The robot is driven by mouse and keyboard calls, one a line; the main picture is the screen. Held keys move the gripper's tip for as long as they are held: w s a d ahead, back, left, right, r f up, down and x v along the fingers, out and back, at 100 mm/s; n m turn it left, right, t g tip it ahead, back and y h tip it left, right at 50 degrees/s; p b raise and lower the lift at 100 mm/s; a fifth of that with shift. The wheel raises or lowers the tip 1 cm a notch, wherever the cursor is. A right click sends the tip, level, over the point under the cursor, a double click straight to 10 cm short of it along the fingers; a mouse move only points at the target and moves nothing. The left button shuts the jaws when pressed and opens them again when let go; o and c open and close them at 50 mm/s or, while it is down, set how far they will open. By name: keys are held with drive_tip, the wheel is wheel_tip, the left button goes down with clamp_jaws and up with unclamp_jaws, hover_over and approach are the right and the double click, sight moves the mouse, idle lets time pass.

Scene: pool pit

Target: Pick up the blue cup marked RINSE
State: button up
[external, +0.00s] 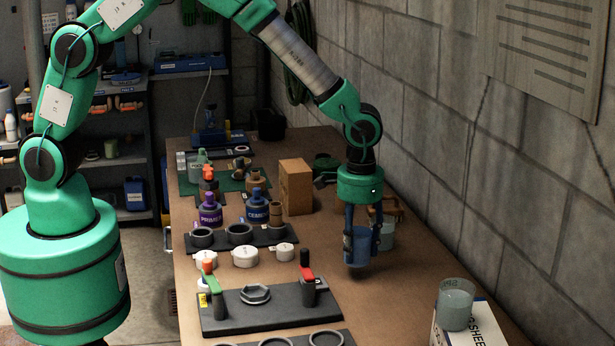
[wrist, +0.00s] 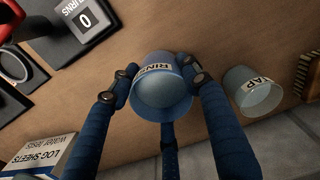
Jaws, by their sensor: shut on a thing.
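The blue cup marked RINSE (wrist: 160,92) is between the fingers of my gripper (wrist: 163,85) in the wrist view, its label readable near the rim. In the external view my gripper (external: 364,238) points down and is shut on the same blue cup (external: 359,246). The fingers touch the cup's sides. The cup is upright; I cannot tell whether its base touches the bench. A paler cup (wrist: 253,92), its label partly readable as "AP", stands apart beside it, and shows just behind the gripper in the external view (external: 387,235).
A clear cup (external: 455,306) stands on the log sheets box (external: 470,325) at the front right. A dark valve board (external: 262,312), white caps (external: 245,257), primer and cement bottles (external: 210,209) and a cardboard box (external: 295,186) occupy the bench. A block wall (external: 440,160) runs along the right.

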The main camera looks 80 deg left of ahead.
drive_tip(key=s+a, duration=0.1)
drive_tip(key=s, duration=0.4)
drive_tip(key=s+a+p, duration=0.1)
drive_tip(key=s, duration=0.4)
drive_tip(key=s+a+r, duration=0.1)
drive_tip(key=s+a, duration=0.1)
drive_tip(key=s, duration=0.3)
